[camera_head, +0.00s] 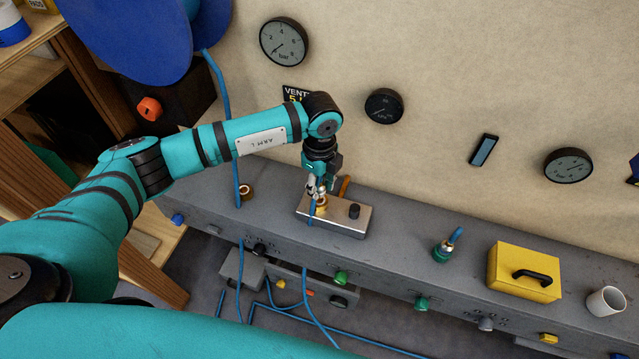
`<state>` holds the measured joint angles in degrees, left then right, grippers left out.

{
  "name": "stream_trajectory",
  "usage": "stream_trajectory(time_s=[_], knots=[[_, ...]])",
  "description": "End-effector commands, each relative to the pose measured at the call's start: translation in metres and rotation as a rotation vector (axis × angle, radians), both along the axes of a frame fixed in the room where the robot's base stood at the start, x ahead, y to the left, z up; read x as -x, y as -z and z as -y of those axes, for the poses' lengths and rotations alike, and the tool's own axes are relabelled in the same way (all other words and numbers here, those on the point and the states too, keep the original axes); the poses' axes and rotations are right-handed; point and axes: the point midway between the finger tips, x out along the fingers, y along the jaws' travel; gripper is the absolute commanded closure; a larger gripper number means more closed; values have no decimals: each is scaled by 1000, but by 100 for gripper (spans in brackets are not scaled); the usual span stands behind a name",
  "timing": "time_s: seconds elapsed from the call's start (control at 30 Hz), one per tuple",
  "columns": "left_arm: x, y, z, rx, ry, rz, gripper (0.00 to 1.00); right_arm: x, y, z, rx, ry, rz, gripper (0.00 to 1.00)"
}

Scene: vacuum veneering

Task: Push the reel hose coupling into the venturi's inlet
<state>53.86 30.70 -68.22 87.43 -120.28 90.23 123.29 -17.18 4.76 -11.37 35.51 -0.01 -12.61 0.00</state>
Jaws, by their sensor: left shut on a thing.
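The venturi (342,222) is a silver block with a black knob, sitting on the grey bench ledge. A brass fitting, seemingly its inlet (321,210), shows at its left end. My left gripper (317,193) points down over that end, shut on the reel hose coupling (313,190), a small metal piece mostly hidden by the fingers. My right gripper is not in view.
The blue hose reel (140,35) is at upper left, its hose running down past a brass ring (246,191). To the right stand a green fitting (443,252), a yellow case (523,272) and a white mug (606,301). Gauges hang on the wall. Hoses loop below the ledge.

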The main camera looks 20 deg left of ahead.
Motion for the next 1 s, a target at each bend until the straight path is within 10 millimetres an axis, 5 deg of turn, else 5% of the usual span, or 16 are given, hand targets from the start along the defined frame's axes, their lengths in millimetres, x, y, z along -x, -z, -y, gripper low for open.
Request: stream_trajectory(time_s=[1.0], knots=[[0,10,0,0,4,1,100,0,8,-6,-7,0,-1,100]])
